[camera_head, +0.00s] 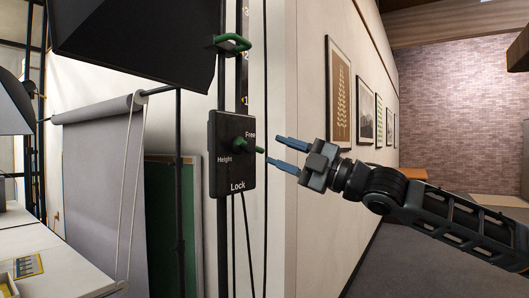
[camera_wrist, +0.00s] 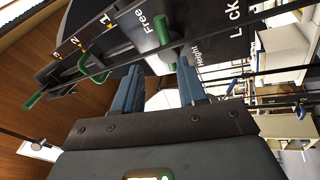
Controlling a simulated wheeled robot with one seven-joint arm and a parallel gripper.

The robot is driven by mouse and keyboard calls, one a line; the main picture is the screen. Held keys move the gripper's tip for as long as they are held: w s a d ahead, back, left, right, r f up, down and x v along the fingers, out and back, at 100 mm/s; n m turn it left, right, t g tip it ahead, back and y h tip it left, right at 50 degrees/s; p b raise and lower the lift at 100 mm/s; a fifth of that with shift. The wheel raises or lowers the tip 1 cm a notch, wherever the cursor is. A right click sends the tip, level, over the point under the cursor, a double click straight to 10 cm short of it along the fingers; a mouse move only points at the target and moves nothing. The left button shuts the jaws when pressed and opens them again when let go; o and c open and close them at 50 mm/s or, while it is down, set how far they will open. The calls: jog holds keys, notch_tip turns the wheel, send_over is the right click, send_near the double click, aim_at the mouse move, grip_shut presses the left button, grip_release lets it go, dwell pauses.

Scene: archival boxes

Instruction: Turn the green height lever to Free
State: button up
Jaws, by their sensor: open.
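The green height lever (camera_head: 243,146) is mounted on a black plate (camera_head: 218,170) marked "Free" at upper right, "Height" at left and "Lock" at the bottom. Its handle sticks out to the right, just below the word "Free". My gripper (camera_head: 272,156) is open and empty, its blue fingertips close to the handle's end, one above and one below its level. I cannot tell whether they touch it. In the wrist view, green lever parts (camera_wrist: 163,30) show ahead of my open fingers (camera_wrist: 156,72), beside the words "Free" and "Height".
Thin cords hang below the plate. A white wall (camera_head: 310,200) with framed pictures stands close behind my gripper. A white table (camera_head: 45,255) is at left.

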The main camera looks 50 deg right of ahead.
aim_at(262, 151)
jog(key=shift+g+h, duration=0.5)
jog(key=shift+h, duration=0.1)
jog(key=shift+w+d+r+p, duration=0.1)
jog(key=shift+w+d+p, duration=0.25)
jog(key=shift+w, duration=0.7)
jog(key=shift+w+d+f+p, duration=0.1)
jog(key=shift+w+d+p, duration=0.2)
jog(key=shift+w, duration=0.8)
jog(key=shift+w+d+r+p, duration=0.1)
jog(key=shift+w+d+p, duration=0.25)
jog(key=shift+w, duration=0.7)
jog(key=shift+c, duration=0.2)
grip_shut()
